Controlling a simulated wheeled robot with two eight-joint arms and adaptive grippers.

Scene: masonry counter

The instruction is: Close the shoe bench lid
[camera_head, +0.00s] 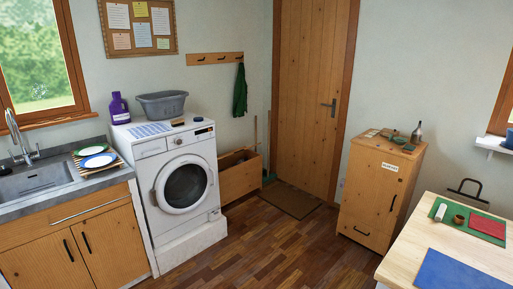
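The shoe bench (241,182) is a low wooden box against the back wall, between the washing machine and the door. Its top looks open, with a brownish inside showing above the front panel. The washing machine hides its left part. I cannot make out the raised lid clearly at this size. Neither of my grippers is in view.
The white washing machine (183,190) stands left of the bench. A doormat (289,200) lies before the wooden door (306,100). A wooden cabinet (377,195) and a pale table (410,262) stand at right. The wooden floor (270,250) in the middle is clear.

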